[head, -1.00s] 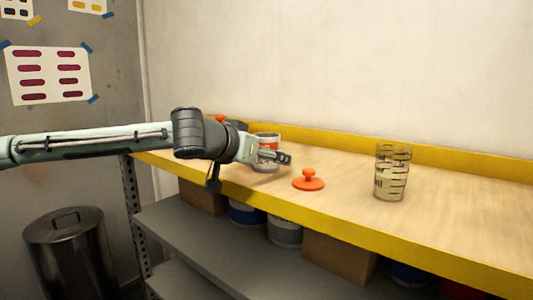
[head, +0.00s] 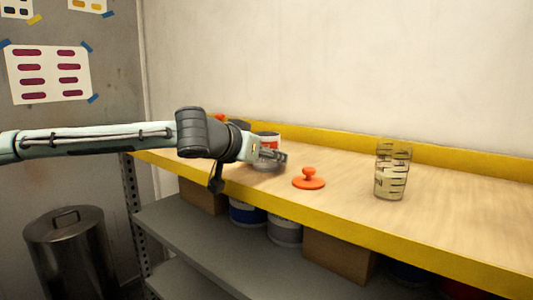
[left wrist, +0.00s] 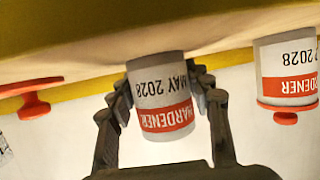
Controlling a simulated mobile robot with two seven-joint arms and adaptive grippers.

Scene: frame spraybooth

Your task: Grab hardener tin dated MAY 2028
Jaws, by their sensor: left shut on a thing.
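The hardener tin marked MAY 2028 (left wrist: 163,98) stands between the fingers of my left gripper (left wrist: 165,102) in the left wrist view, which shows it upside down. It is white with a red HARDENER band, and no orange lid shows on it. The fingers are shut on its sides. In the head view the tin (head: 268,136) is partly hidden by my left gripper (head: 272,157), over the wooden bench (head: 340,180). A second hardener tin (left wrist: 289,70) with an orange-red lid stands beside it; its label reads 2028, the month cut off. My right gripper is out of view.
An orange lid (head: 308,180) with a knob lies on the bench, right of my gripper. Clear marked cups (head: 391,175) stand farther right. A yellow lip (head: 440,155) runs along the back wall. Cans and boxes sit on the shelf below.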

